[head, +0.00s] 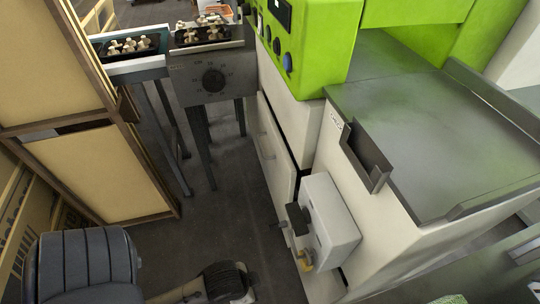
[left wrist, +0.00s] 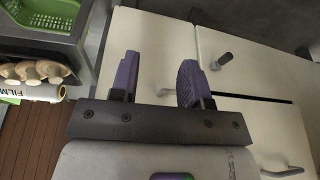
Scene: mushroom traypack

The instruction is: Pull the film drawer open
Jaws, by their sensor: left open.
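The machine's white front panels (head: 274,160) show in the head view below the green housing, one with a slim handle. In the left wrist view, pale panels (left wrist: 150,50) are divided by dark seams. A pale handle (left wrist: 166,92) lies between the spread fingers of my left gripper (left wrist: 156,82). The fingers are apart and not closed on it; I cannot tell whether they touch it. No drawer label is readable, so I cannot tell which panel is the film drawer. My left arm shows low in the head view, its fingers not discernible. My right gripper is not in view.
A dark knob (left wrist: 222,60) and a lower handle (left wrist: 283,172) stick out nearby. A film roll (left wrist: 38,92) and mushrooms (left wrist: 35,71) are at the left. A white box (head: 332,222) projects from the machine. A wooden rack (head: 90,170) stands left; dark floor (head: 225,215) lies between.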

